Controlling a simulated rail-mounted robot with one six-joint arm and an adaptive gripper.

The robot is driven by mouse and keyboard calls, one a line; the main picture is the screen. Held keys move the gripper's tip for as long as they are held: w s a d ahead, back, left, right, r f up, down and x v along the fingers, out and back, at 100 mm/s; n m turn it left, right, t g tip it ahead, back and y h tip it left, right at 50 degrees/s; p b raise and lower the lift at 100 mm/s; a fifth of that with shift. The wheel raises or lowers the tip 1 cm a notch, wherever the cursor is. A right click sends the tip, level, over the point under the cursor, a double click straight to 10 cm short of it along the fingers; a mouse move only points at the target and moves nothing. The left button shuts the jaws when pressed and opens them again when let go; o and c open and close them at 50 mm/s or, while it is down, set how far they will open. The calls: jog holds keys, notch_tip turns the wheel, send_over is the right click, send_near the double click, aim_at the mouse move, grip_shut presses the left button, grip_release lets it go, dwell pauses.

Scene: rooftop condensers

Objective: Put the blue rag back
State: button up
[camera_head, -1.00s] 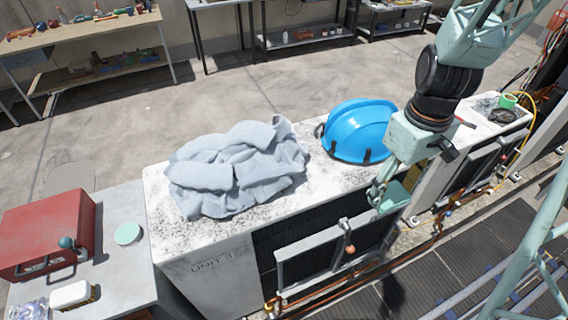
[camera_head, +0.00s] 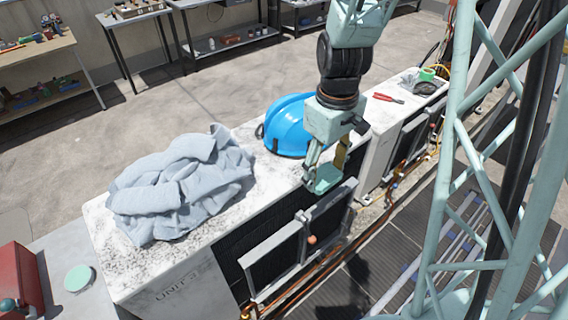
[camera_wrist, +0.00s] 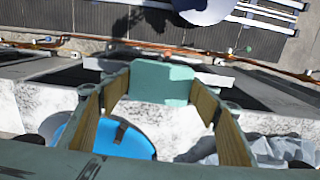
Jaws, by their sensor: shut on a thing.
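A large crumpled blue-grey cloth (camera_head: 181,185) lies on top of the near left condenser unit (camera_head: 165,275). It also shows, partly cut off, in the wrist view (camera_wrist: 205,152). My gripper (camera_head: 324,172) hangs over the front edge of the condenser row, to the right of the cloth and apart from it. I cannot tell whether this piece is a folded rag or a pad.
A blue hard hat (camera_head: 288,127) sits on the unit just left of my gripper. Red-handled pliers (camera_head: 388,98) and a green tape roll (camera_head: 427,75) lie farther right. A red toolbox (camera_head: 20,283) stands at lower left. Copper pipes run along the units' front.

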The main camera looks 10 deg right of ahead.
send_over(287, 173)
jog(key=shift+s+d+f+p, duration=0.4)
jog(key=shift+s+d+f, duration=0.05)
jog(key=shift+f, duration=0.1)
jog(key=shift+w+a, duration=0.4)
jog(key=shift+w, duration=0.05)
jog(key=shift+f, duration=1.8)
jog(key=shift+f, duration=0.15)
jog(key=o, duration=0.8)
jog(key=shift+o, duration=0.2)
jog(key=shift+r, duration=0.2)
